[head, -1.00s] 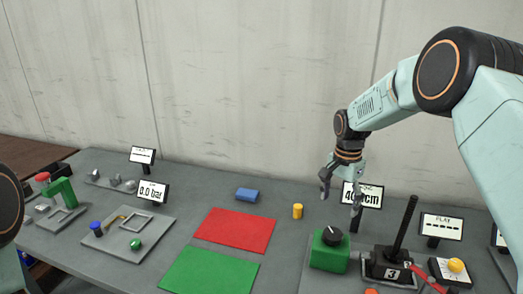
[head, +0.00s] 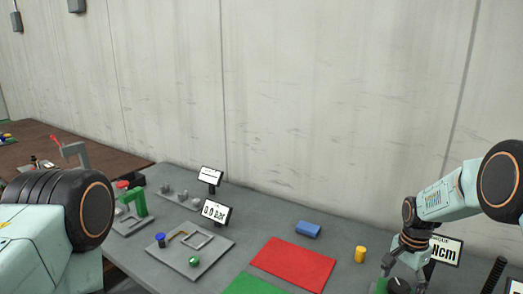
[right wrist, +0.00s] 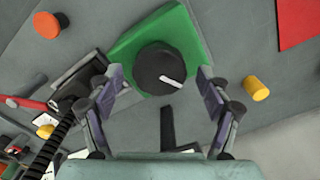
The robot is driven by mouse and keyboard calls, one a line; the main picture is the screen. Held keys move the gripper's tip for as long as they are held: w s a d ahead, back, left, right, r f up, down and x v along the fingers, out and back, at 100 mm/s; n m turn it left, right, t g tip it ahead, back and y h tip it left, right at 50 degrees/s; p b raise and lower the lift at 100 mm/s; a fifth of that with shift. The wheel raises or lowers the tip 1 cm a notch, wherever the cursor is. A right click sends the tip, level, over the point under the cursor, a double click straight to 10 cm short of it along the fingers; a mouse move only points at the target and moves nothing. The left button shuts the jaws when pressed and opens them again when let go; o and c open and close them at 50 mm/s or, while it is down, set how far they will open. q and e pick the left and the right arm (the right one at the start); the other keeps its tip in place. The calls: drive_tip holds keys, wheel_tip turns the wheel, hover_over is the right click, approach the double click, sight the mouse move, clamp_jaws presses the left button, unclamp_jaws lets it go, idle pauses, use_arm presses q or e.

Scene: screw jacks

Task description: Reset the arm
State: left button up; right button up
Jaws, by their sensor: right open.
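My right gripper (head: 404,276) is at the lower right of the head view, pointing down at the black knob (head: 398,286). In the right wrist view my right gripper (right wrist: 160,80) is open, with one finger on each side of the black knob (right wrist: 158,69). The knob has a white pointer line and sits on a green box (right wrist: 178,28). I cannot tell whether the fingers touch it. Of my left arm only a thick link shows at the left of the head view; its gripper is out of view.
A display (head: 446,250) stands behind the knob, and a black lever (head: 493,276) to its right. A yellow cylinder (head: 361,254), blue block (head: 308,229) and red mat (head: 293,264) lie to the left. A plate with a blue knob (head: 160,239) and green knob (head: 194,261) is farther left.

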drive_tip(key=shift+r, duration=0.6)
wheel_tip(320, 180, up, 11)
wheel_tip(320, 180, down, 12)
drive_tip(key=shift+s+r, duration=0.1)
drive_tip(key=shift+r, duration=0.05)
drive_tip(key=shift+f, duration=0.25)
drive_tip(key=n+b, duration=0.1)
drive_tip(key=n, duration=0.4)
drive_tip(key=shift+n, duration=0.3)
drive_tip(key=n, duration=0.5)
drive_tip(key=shift+n+b, duration=0.3)
drive_tip(key=shift+b, duration=0.1)
drive_tip(key=n+b, duration=0.1)
drive_tip(key=n, duration=0.9)
drive_tip(key=shift+b, duration=0.35)
